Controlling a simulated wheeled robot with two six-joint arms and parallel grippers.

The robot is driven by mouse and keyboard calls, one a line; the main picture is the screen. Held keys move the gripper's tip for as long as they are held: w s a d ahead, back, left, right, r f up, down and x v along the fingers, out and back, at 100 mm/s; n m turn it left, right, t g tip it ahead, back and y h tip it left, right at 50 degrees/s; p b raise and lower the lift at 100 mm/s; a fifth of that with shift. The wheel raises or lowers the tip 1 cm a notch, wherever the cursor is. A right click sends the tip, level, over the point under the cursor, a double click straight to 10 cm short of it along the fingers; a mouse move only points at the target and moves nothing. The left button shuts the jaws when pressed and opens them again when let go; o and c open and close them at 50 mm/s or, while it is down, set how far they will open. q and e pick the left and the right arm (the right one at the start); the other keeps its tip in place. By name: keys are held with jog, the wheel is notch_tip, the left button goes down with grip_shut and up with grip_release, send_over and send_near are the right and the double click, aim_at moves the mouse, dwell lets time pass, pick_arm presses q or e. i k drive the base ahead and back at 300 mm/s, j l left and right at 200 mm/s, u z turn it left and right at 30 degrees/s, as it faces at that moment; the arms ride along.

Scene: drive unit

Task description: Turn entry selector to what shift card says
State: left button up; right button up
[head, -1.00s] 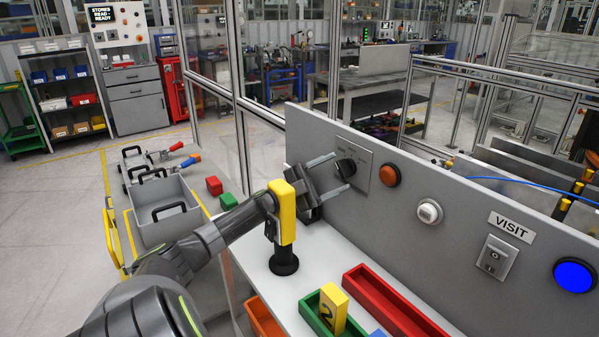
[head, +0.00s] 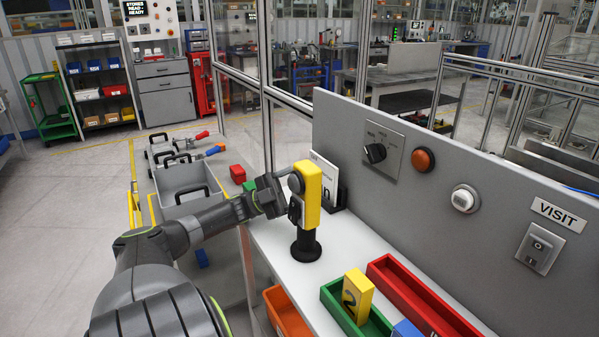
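The entry selector (head: 374,153) is a black knob on a grey plate (head: 393,143) on the upright grey panel. Small labels sit above it, too small to read, and I cannot tell which one it points to. A white card (head: 328,172), likely the shift card, stands in a black holder behind a yellow device. The device hides most of its text; only part of a large "n" shows. My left gripper (head: 283,191) is left of the yellow device, apart from the selector. Its fingers are largely hidden, so its opening is unclear. My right gripper is out of view.
The yellow device (head: 313,193) stands on a black foot on the white bench, close by my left gripper. Red (head: 412,298), green (head: 338,303) and orange (head: 285,312) bins lie in front. An orange button (head: 423,159) and white knob (head: 465,198) sit right of the selector.

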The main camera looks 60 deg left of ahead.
aim_at(376, 152)
jog(key=k+j, duration=0.75)
jog(key=j, duration=0.25)
